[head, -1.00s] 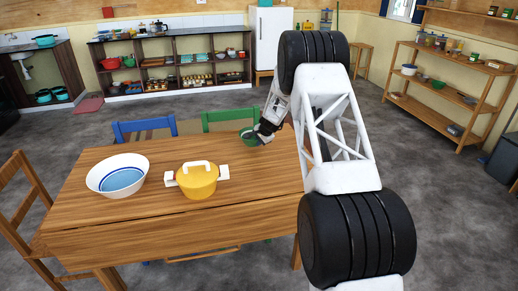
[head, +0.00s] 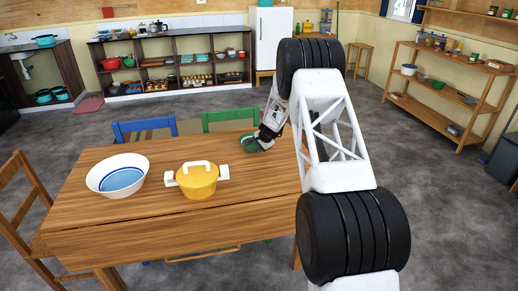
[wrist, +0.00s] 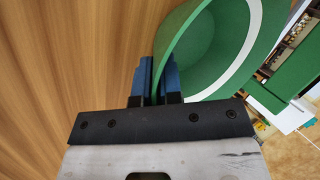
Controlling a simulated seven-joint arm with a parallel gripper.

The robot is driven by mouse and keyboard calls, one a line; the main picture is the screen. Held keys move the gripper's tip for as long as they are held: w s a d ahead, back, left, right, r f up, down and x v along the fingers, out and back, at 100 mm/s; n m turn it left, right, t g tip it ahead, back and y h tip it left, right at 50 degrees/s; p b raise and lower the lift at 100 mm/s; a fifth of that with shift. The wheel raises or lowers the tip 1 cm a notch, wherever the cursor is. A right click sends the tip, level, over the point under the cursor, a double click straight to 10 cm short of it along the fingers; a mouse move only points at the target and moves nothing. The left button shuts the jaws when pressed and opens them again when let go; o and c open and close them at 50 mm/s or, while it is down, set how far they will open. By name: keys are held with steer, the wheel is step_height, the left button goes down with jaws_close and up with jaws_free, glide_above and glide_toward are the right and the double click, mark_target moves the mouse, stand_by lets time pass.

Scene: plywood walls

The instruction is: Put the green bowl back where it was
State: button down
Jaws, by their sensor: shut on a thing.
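The green bowl (head: 249,145) is at the far right part of the wooden table (head: 120,229) in the head view, partly hidden by my gripper (head: 262,140). In the wrist view the green bowl (wrist: 224,48) shows its inside and a white band near the rim. My gripper (wrist: 156,84) has its blue fingers closed on the bowl's wall, one on each side. The bowl looks tilted, and I cannot tell whether it touches the table.
A white bowl with a blue inside (head: 121,176) and a yellow pot with a white handle (head: 197,180) stand on the table to the left. A green chair (head: 230,119) and a blue chair (head: 145,129) stand behind it. The table's right part is bare.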

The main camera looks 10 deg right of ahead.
steer(key=c, duration=1.3)
jaws_free()
steer(key=shift+f, duration=0.1)
steer(key=shift+v, duration=6.1)
